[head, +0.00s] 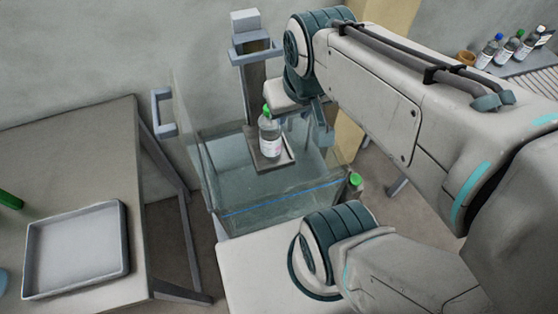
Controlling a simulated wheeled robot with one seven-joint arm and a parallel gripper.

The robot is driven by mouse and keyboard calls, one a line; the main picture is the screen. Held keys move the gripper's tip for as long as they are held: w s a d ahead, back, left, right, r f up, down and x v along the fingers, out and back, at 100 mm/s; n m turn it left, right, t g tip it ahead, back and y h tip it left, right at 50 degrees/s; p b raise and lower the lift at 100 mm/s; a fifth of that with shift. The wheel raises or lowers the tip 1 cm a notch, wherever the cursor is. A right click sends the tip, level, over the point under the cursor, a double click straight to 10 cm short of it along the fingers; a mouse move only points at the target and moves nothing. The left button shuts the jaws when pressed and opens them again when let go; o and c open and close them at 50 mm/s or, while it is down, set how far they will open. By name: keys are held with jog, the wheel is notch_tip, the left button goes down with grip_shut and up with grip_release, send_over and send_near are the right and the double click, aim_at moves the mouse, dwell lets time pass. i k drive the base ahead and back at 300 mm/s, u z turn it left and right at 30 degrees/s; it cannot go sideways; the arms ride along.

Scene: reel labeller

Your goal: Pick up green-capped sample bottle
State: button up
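A clear sample bottle with a green cap and a white label (269,134) stands upright on a small grey platform (280,162) inside a glass-walled enclosure (225,180). My gripper (318,132) is just to the right of the bottle, with its dark fingers pointing down. A gap shows between the visible finger and the bottle. My arm and the bottle hide part of the gripper, so its opening is unclear.
A grey column with a boxy head (252,45) rises behind the platform. A table (70,150) with an empty tray (78,285) is at left. A brown pot (465,58) is at upper right.

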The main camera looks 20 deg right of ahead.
aim_at(270, 131)
jog(key=u, duration=0.05)
jog(key=k, duration=0.5)
jog(key=u, duration=1.25)
jog(key=k, duration=0.7)
jog(key=z, duration=1.6)
jog(key=i, duration=0.5)
